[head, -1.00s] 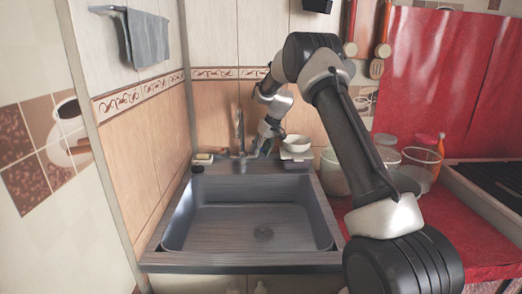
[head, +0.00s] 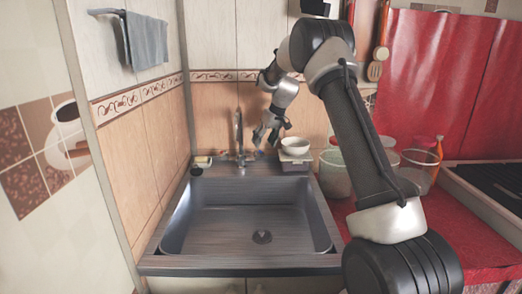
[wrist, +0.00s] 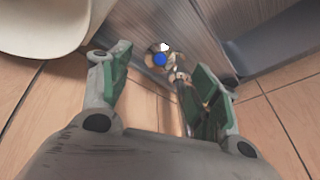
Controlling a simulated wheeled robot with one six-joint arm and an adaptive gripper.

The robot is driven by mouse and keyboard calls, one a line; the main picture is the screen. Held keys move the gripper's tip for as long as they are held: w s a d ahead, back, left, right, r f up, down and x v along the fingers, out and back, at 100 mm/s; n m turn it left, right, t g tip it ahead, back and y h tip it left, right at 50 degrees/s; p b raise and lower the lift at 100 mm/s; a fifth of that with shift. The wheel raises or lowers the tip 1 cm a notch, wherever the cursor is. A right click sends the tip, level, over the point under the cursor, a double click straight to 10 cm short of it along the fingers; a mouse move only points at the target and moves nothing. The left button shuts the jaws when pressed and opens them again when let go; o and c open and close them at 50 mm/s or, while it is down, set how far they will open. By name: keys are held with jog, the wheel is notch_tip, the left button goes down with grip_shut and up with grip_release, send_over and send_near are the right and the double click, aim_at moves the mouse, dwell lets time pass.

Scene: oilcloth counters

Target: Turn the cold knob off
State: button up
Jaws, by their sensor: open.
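The blue-marked cold knob (wrist: 160,59) shows in the wrist view at the base of the metal faucet (head: 239,132). My gripper (wrist: 150,64) is open, with one green-lined finger to the left of the knob and the other to its right. The knob appears beyond the fingertips, with no clear contact. In the head view my gripper (head: 265,140) hangs just right of the faucet, fingers pointing down. The knob is too small there to tell its turn angle. I cannot tell whether water is running.
The sink (head: 200,250) lies in front of the faucet, its basin empty. A white bowl (head: 295,145) stands close to the right of my gripper and shows in the wrist view (wrist: 38,22). Glass jars (head: 335,176) stand further right. The tiled wall is close behind.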

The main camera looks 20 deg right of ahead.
jog(key=v, duration=0.6)
jog(key=shift+f, duration=0.1)
jog(key=s+f+m+g, duration=0.2)
jog(key=s+f, duration=0.2)
jog(key=s, duration=0.2)
jog(key=s+r+t+h, duration=0.1)
jog(key=s+r, duration=0.2)
jog(key=s, duration=1.1)
jog(key=s+r+t+h, duration=0.1)
jog(key=s+r, duration=0.3)
jog(key=s, duration=1.1)
jog(key=s+r, duration=0.4)
jog(key=s, duration=1)
jog(key=shift+s+r+t+h, duration=0.2)
jog(key=shift+s+t+h, duration=0.2)
jog(key=shift+d, duration=0.15)
